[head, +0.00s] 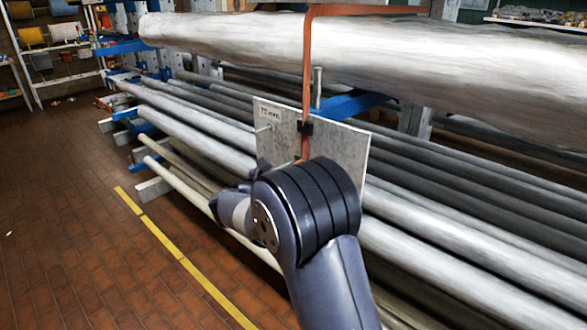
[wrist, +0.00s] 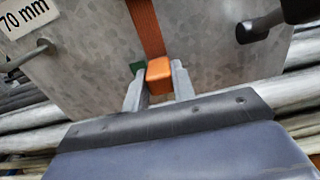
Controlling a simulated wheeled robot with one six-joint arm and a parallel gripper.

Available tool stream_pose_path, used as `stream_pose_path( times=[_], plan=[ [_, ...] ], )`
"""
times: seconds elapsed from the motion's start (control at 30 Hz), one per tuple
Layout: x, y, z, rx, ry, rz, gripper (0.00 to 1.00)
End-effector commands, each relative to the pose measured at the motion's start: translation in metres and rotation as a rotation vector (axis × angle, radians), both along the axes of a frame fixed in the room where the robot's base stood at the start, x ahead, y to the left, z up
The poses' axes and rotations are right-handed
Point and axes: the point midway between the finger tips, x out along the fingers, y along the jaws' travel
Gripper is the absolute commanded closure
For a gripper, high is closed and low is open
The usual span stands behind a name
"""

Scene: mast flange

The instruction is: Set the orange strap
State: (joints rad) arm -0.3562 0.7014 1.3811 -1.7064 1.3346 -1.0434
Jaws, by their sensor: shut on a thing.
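The orange strap (head: 307,65) runs over the top of the large silvery mast (head: 430,50) and hangs down in front of a grey metal plate (head: 345,150). A small black fitting (head: 305,127) sits at the strap on the plate's face. In the wrist view the strap (wrist: 146,28) ends in a bright orange block (wrist: 159,76). My gripper (wrist: 160,85) is shut on this orange end, one finger on each side, close in front of the plate (wrist: 90,65). In the head view my arm hides the fingers and the strap's lower end.
A grey peg (wrist: 30,54) stands out on the plate's left, below a "70 mm" label (wrist: 24,14). A dark rod (wrist: 265,28) juts out at upper right. Long poles (head: 200,130) lie on blue rack arms behind. The brick floor (head: 60,230) at left is clear.

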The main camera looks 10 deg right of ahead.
Motion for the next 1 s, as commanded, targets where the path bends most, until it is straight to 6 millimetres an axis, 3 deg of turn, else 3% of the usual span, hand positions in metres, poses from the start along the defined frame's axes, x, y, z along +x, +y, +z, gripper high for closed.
stream_pose_path(
  times=[0.27, 0.57, 1.0],
  plan=[
    [0.0, 0.0, 0.001, 0.0, 0.0, 0.0, 0.54],
    [-0.002, 0.003, 0.0, 0.001, -0.001, 0.002, 0.53],
    [-0.047, 0.066, -0.001, 0.001, -0.001, 0.005, 0.53]
  ],
)
